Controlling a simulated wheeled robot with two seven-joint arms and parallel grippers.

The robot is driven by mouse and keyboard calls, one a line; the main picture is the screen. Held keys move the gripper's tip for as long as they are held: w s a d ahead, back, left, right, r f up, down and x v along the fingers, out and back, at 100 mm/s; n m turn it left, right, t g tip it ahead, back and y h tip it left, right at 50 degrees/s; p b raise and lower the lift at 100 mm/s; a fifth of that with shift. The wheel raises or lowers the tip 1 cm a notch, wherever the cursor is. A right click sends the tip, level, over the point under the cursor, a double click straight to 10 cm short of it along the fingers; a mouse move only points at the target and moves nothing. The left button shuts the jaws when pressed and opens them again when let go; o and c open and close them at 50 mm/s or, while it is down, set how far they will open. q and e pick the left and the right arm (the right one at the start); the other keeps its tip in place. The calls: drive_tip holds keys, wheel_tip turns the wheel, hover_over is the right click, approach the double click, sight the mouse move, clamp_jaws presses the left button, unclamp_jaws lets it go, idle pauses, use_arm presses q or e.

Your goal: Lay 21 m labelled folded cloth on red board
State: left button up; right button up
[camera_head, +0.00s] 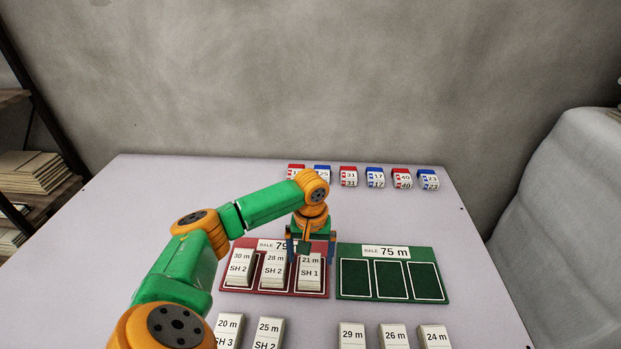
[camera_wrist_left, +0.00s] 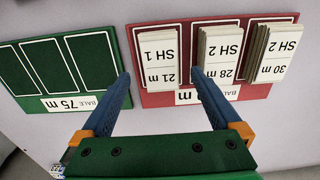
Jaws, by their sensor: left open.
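The 21 m cloth (camera_head: 310,272), marked SH 1, lies in the right slot of the red board (camera_head: 262,291). It also shows in the left wrist view (camera_wrist_left: 160,60), on the red board (camera_wrist_left: 190,99). The 28 m cloth (camera_head: 273,271) and the 30 m cloth (camera_head: 240,269) lie in the other two slots. My left gripper (camera_head: 311,252) is at the far end of the 21 m cloth; in the left wrist view its open fingers (camera_wrist_left: 160,75) stand on either side of that cloth, with nothing held. My right gripper is in neither view.
The green board (camera_head: 391,298), marked 75 m, has three empty slots. Cloths marked 20 m (camera_head: 229,331), 25 m (camera_head: 267,333), 29 m (camera_head: 351,337), 26 m (camera_head: 394,337) and 24 m (camera_head: 434,338) lie along the near edge. Red and blue numbered tags (camera_head: 348,176) line the back.

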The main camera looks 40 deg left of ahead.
sight(310, 267)
use_arm(q)
wheel_tip(310, 267, up, 7)
idle(0.4)
